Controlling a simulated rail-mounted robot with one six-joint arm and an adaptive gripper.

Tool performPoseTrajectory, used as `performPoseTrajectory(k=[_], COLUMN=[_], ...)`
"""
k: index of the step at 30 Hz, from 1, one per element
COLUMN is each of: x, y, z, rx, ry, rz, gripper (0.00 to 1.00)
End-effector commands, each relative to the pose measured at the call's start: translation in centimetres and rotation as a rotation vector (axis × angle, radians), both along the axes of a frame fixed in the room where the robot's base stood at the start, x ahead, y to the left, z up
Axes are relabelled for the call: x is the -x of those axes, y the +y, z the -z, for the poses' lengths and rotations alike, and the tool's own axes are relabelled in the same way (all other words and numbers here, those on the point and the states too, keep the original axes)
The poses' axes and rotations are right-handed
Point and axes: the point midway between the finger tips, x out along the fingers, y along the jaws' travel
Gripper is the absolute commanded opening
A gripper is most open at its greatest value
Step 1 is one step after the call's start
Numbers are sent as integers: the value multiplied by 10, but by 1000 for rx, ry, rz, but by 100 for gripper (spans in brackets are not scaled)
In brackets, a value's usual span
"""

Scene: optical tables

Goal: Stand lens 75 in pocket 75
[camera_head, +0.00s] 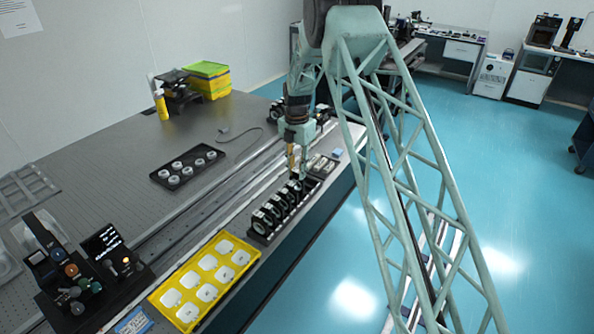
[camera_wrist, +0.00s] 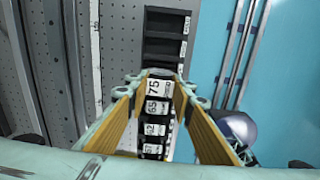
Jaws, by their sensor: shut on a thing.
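My gripper (camera_wrist: 157,90) is shut on a black lens mount, lens 75 (camera_wrist: 153,88), whose white label reading 75 shows between the fingertips in the wrist view. In the head view my gripper (camera_head: 299,172) points down at the far end of a row of black lens mounts (camera_head: 272,211). Below lens 75 in the wrist view, more labels show, one reading 65 (camera_wrist: 153,107). A black rack (camera_wrist: 163,53) with empty-looking pockets and white side labels lies above the fingertips in the wrist view. I cannot tell which pocket is 75, or whether lens 75 touches its neighbours.
A yellow tray (camera_head: 233,240) with several white pieces lies at the near table edge. A black tray (camera_head: 163,183) of white round pieces sits on the perforated tabletop (camera_head: 110,150). Dark optical devices (camera_head: 108,242) stand at the near left. The blue floor lies beyond the table's right edge.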

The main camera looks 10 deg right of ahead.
Motion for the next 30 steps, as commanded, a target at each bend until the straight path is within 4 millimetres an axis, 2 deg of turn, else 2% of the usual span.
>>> performPoseTrajectory(k=[15, 30], x=[0, 0], y=[0, 0], z=[24, 28], rx=[0, 0], ry=[0, 0], rz=[0, 0], gripper=[2, 2])
